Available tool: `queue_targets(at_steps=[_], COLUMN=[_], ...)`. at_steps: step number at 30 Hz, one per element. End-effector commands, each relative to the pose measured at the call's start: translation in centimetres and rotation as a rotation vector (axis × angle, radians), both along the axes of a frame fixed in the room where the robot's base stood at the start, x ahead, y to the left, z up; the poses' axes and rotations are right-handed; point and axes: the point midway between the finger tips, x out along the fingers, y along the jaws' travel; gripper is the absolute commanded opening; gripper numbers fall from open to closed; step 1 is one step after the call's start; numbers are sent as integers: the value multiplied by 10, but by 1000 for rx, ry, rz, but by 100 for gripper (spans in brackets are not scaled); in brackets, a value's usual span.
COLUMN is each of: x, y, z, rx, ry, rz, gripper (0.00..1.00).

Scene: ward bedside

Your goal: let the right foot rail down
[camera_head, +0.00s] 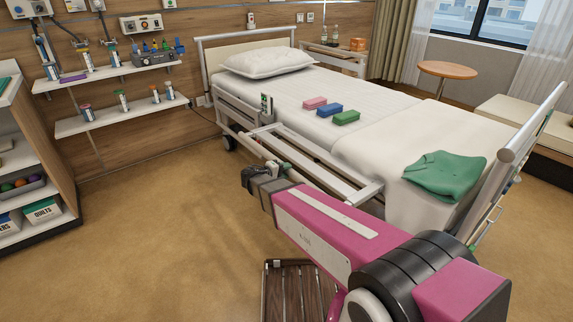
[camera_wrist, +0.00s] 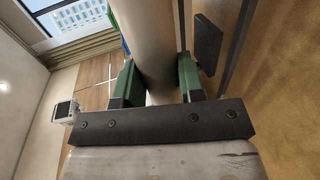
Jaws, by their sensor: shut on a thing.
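The right foot rail (camera_head: 332,157) is a pale metal frame along the near side of the bed (camera_head: 395,125), beside the mattress. My gripper (camera_head: 284,169) is at the rail's outer side, towards its head end. In the wrist view my gripper (camera_wrist: 157,75) has its green-padded fingers on either side of a thick, pale, round bar (camera_wrist: 150,40), shut on it. The bar looks like part of this rail. My dark gripper body and pink arm hide some of the rail's lower parts. Its exact height against the mattress is hard to tell.
A small handset (camera_head: 266,105) hangs near the head-end rail. Pink, blue and green blocks (camera_head: 346,117) and a folded green cloth (camera_head: 445,175) lie on the bed. The footboard (camera_head: 520,140) stands right of my arm. The floor (camera_head: 150,220) at left is clear.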

Motion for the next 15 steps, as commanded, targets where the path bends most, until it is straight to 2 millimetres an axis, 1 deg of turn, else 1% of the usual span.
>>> queue_targets(at_steps=[1, 8, 15], x=[4, 10, 17], y=[1, -3, -13], z=[-13, -52, -94], rx=[-32, -172, -325], ry=[-18, -121, -231], rz=[-2, -2, -4], gripper=[0, 0, 0])
